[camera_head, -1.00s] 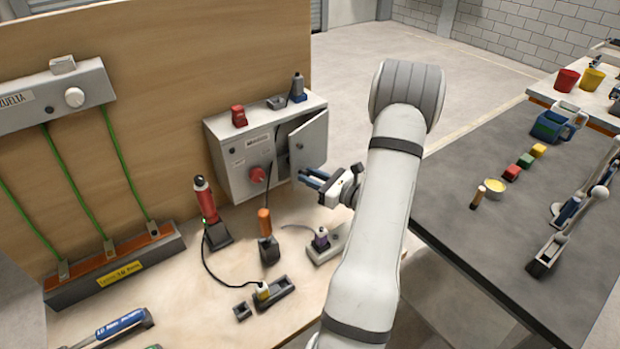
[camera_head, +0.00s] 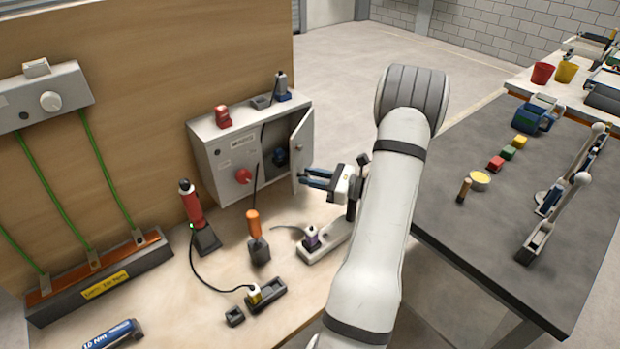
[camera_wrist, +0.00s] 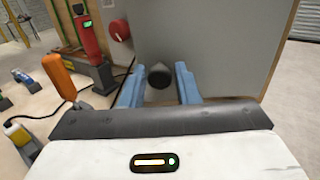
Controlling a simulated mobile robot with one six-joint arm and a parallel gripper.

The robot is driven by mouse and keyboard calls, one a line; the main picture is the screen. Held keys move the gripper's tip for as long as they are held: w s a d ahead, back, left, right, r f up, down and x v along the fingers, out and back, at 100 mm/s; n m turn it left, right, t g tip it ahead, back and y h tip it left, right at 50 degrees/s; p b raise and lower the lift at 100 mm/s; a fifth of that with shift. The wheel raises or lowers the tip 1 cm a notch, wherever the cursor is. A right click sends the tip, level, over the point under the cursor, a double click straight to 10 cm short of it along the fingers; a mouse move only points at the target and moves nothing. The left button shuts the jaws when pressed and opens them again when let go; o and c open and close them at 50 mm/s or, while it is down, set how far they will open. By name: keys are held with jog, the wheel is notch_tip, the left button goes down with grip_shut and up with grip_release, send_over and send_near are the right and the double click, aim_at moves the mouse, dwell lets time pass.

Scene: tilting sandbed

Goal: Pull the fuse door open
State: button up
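The fuse door (camera_head: 303,150) is a grey panel on the right of the grey fuse box (camera_head: 222,160) on the bench. It stands ajar, with a dark opening and a blue part showing behind it. In the wrist view the door (camera_wrist: 215,45) fills the middle, with a dark round knob (camera_wrist: 160,75). My gripper (camera_head: 318,178) is just right of the door. In the wrist view its blue fingers (camera_wrist: 160,82) are apart, with the knob between them and a narrow gap at each side. Whether a finger touches the knob is unclear.
A red knob (camera_head: 243,176) is on the box front. The dark table (camera_head: 440,225) is at the right.

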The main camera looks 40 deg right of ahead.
jog(key=o, duration=0.3)
jog(key=b+v, duration=0.2)
jog(key=v, duration=0.6)
jog(key=shift+c, duration=0.3)
